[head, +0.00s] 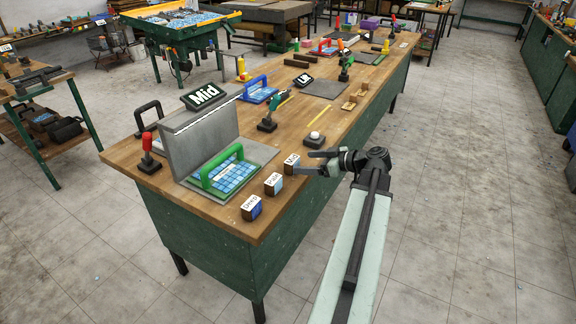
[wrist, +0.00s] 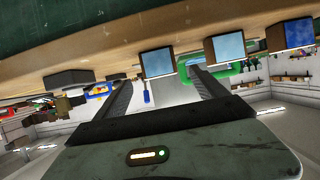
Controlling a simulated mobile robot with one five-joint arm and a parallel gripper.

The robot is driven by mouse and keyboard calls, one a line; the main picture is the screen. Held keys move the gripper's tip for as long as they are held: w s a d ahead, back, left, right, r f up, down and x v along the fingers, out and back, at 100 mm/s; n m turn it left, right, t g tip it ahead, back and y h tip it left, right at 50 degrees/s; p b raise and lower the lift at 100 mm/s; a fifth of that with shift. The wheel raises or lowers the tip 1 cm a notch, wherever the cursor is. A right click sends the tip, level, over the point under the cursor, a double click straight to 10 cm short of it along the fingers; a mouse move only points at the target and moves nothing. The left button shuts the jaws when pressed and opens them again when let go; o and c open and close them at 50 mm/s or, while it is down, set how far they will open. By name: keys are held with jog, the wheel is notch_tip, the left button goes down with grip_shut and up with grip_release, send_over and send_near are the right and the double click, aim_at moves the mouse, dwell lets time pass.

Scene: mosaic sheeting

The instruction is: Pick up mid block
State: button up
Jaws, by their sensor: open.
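The mid block (head: 291,164) is a small dark wooden cube with a white "Mid" label on top, standing near the right edge of the workbench. My gripper (head: 306,163) is open just to its right, its fingers pointing at it. In the wrist view, which is upside down, the mid block (wrist: 157,61) shows a blue face ahead, between the lines of my two fingers (wrist: 159,78). The fingers look empty, and I cannot tell whether the tips overlap the block's sides. The Pale block (head: 273,185) and another labelled block (head: 252,207) stand in a row nearer the camera.
The workbench edge (head: 262,238) runs beside the blocks. The floor at right is clear.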

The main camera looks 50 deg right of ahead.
aim_at(296, 162)
jog(key=b+x, duration=0.2)
jog(key=x, duration=0.5)
jog(key=shift+r, duration=0.1)
jog(key=c, duration=1.5)
